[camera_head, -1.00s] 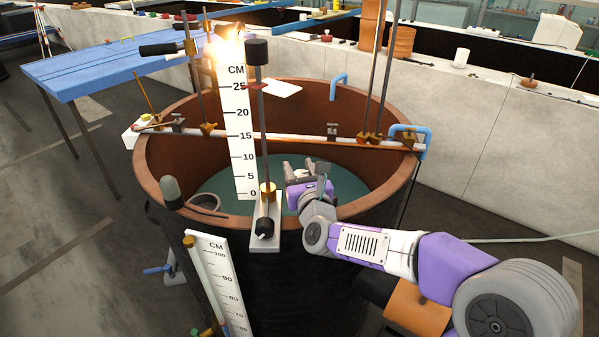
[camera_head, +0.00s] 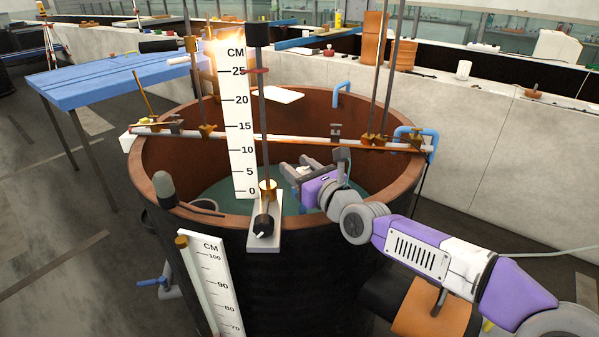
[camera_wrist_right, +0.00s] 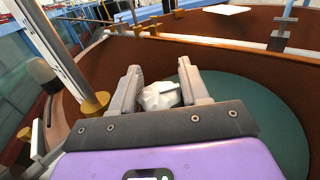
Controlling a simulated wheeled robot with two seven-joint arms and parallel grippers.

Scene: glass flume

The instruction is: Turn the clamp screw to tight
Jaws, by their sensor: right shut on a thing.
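My right gripper (camera_head: 294,168) is over the tank, just right of the upright gauge's foot. Its fingers are shut on a small white, lumpy piece (camera_wrist_right: 160,95), which also shows pale between the fingers in the head view (camera_head: 303,171). The gauge has a white CM scale (camera_head: 239,120), a grey rod, a brass collar (camera_head: 267,188) and a black knob (camera_head: 264,226) with a pale mark on its grey foot plate (camera_head: 266,244). This knob may be the clamp screw; I cannot tell for certain. The gripper is apart from it. My left gripper is out of view.
The brown-rimmed round tank (camera_head: 170,204) holds greenish water. A pale rail (camera_head: 290,137) with clamps and upright rods crosses it behind the gripper. A second scale (camera_head: 208,270) leans on the outside. A blue table (camera_head: 110,75) stands at left; a concrete wall runs at right.

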